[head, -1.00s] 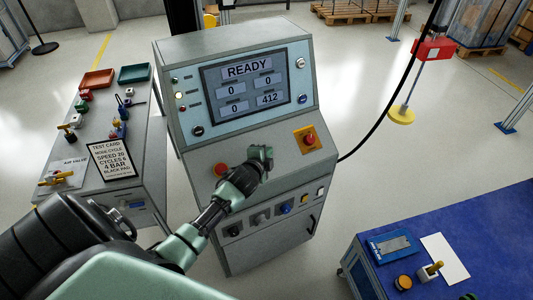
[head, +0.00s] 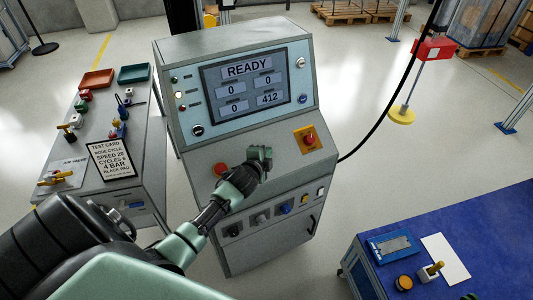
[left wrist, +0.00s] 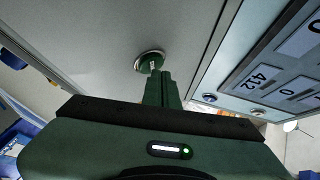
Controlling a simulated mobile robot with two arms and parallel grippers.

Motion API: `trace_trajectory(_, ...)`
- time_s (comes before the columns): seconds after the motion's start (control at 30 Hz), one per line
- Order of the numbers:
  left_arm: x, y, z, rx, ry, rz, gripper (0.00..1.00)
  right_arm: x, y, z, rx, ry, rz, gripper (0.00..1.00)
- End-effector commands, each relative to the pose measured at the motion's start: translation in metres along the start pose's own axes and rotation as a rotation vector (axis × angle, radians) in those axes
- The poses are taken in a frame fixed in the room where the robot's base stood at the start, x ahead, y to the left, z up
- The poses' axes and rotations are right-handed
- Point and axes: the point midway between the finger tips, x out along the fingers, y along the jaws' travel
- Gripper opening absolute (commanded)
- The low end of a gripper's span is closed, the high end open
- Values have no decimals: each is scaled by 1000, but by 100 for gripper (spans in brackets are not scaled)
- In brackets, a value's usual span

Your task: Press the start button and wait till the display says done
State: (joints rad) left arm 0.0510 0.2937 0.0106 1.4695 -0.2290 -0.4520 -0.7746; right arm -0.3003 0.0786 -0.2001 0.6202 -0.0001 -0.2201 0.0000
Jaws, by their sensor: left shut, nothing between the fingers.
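The grey console (head: 250,235) stands in the middle of the head view. Its display (head: 250,83) reads READY, with 0, 0, 0 and 412 below; part of it shows sideways in the left wrist view (left wrist: 290,75). My left gripper (head: 264,155) is shut and empty over the console's sloping panel. In the left wrist view its fingertips (left wrist: 154,68) are at a green round button (left wrist: 149,58) with a metal ring. They overlap it; I cannot tell whether it is pressed in. The head view hides this button behind the gripper. My right gripper is not in view.
A red button (head: 221,169) is left of my gripper, and a red emergency stop (head: 309,139) on yellow is to its right. A side bench with a test card (head: 111,159) stands left. A blue-topped table (head: 470,235) is at lower right.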

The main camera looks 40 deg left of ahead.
Motion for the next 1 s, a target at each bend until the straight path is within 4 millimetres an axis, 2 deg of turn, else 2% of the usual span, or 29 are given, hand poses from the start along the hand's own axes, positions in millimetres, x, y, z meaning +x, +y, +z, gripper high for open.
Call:
trace_trajectory(0.77,4,4,4,0,-1,1,0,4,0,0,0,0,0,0)
trace_trajectory(1.0,-1,-2,0,1,-1,1,0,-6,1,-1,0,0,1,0)
